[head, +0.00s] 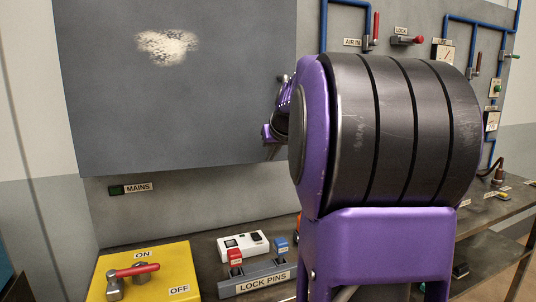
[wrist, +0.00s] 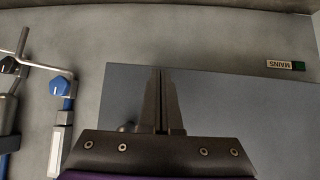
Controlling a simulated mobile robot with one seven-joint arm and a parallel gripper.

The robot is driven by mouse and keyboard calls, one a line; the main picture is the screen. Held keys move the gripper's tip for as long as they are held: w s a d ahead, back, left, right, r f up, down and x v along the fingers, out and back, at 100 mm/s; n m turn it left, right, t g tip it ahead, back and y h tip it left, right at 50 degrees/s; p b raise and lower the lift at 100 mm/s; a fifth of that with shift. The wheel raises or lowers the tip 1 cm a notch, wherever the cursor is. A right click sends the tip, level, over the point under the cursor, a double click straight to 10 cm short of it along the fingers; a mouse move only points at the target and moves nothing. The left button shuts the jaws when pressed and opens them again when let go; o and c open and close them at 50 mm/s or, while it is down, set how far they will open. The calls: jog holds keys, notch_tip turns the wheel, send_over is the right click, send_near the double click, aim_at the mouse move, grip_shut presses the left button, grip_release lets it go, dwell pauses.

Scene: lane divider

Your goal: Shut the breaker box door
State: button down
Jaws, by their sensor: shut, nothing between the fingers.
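The breaker box door is a large flat grey panel (head: 170,110) with a pale worn patch, at the upper left of the head view. Its blue-grey face (wrist: 230,110) also fills the lower middle of the wrist view, which is upside down. I cannot tell whether it sits flush with the box. No handle or box interior shows. My gripper (wrist: 160,73) is shut and empty, its fingertips overlapping the panel's edge in the wrist view; contact cannot be judged. In the head view my arm hides the fingers, near the panel's right edge.
A MAINS label (head: 138,187) is on the wall below the panel. The bench below holds a yellow ON/OFF plate (head: 175,255) with a red-handled lever and a LOCK PINS rack (head: 262,281). Blue pipes (head: 324,25), valves and gauges line the wall at right.

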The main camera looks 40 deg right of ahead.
jog(key=shift+w+d, duration=0.2)
jog(key=shift+w, duration=0.1)
jog(key=shift+n+t+y, duration=0.3)
jog(key=shift+n+y, duration=0.3)
jog(key=shift+n, duration=0.1)
jog(key=w+p, duration=0.1)
jog(key=w+d, duration=0.1)
jog(key=w, duration=0.1)
jog(key=w+p, duration=0.1)
jog(key=w, duration=0.1)
jog(key=shift+w+d+r+p, duration=0.25)
jog(key=shift+d+r+p, duration=0.05)
jog(key=shift+d+p, duration=0.1)
jog(key=shift+w+a+r, duration=0.1)
jog(key=shift+a, duration=0.1)
